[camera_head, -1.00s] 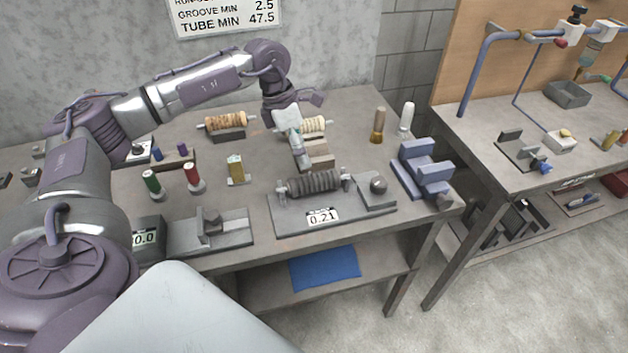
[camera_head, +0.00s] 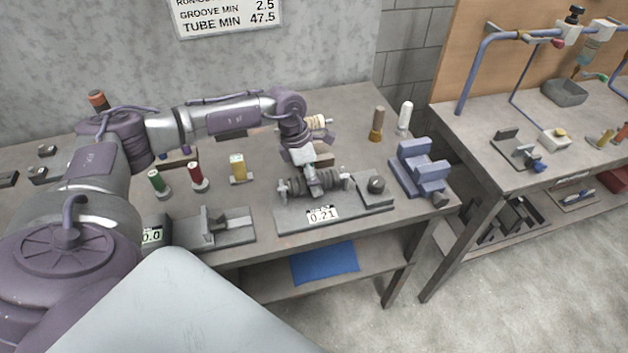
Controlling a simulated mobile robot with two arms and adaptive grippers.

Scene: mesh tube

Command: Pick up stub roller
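A dark ribbed roller (camera_head: 296,188) with pale stub ends, the likely stub roller, lies level on the grey gauge stand (camera_head: 290,219) with a 0.21 display. My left gripper (camera_head: 313,188) points down at the middle of this roller and covers part of it. I cannot tell whether its fingers touch the roller or are open or shut. A cream roller (camera_head: 316,121) lies behind, partly hidden by my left arm. My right gripper is not in view.
Blue V-shaped blocks (camera_head: 420,168) stand right of the gauge, with a brown-handled tool (camera_head: 377,124) and a white one (camera_head: 404,118) behind. A grey fixture (camera_head: 213,228) sits at the front edge.

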